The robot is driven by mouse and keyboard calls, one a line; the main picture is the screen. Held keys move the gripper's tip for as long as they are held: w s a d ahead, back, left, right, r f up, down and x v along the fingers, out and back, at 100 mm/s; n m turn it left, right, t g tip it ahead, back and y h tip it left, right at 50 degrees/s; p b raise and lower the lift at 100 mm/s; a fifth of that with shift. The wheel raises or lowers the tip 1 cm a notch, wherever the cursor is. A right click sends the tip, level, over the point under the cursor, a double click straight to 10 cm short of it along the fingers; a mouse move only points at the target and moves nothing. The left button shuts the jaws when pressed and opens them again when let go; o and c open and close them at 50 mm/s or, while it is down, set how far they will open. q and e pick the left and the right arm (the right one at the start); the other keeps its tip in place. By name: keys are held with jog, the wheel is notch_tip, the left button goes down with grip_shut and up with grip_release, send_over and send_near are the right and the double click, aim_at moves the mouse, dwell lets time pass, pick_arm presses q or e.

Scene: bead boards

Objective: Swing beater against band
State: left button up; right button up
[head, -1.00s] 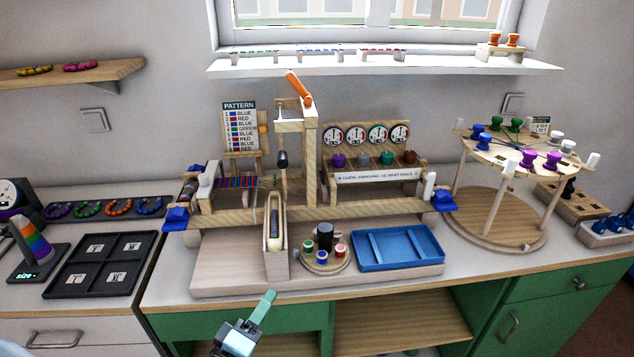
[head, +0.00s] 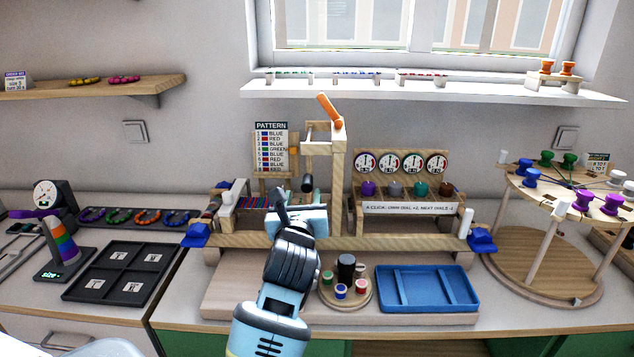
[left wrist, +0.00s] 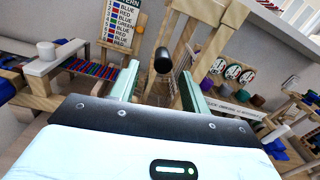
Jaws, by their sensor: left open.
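The wooden band loom stands on the bench, with the striped red and blue band (head: 253,201) stretched at its left side. The band also shows in the left wrist view (left wrist: 88,68). A dark cylindrical knob, which looks like the beater's handle (head: 307,184), hangs below the upright post's arm. My left gripper (head: 297,204) is open and raised in front of the loom, just below the handle. In the left wrist view the handle (left wrist: 162,60) appears between the two open fingers, with no visible contact. My gripper hides part of the loom's middle. My right gripper is out of view.
A pattern card (head: 271,146) stands behind the band. Dials (head: 400,165) with coloured knobs are to the right. A blue tray (head: 427,289) and a round stand with small spools (head: 345,298) sit in front. A round peg table (head: 560,190) stands farther right.

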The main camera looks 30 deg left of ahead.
aim_at(308, 181)
pick_arm(q)
jog(key=shift+w+d, duration=0.15)
jog(key=shift+w, duration=0.1)
jog(key=shift+x, duration=3.9)
jog(key=shift+c, duration=0.2)
grip_shut()
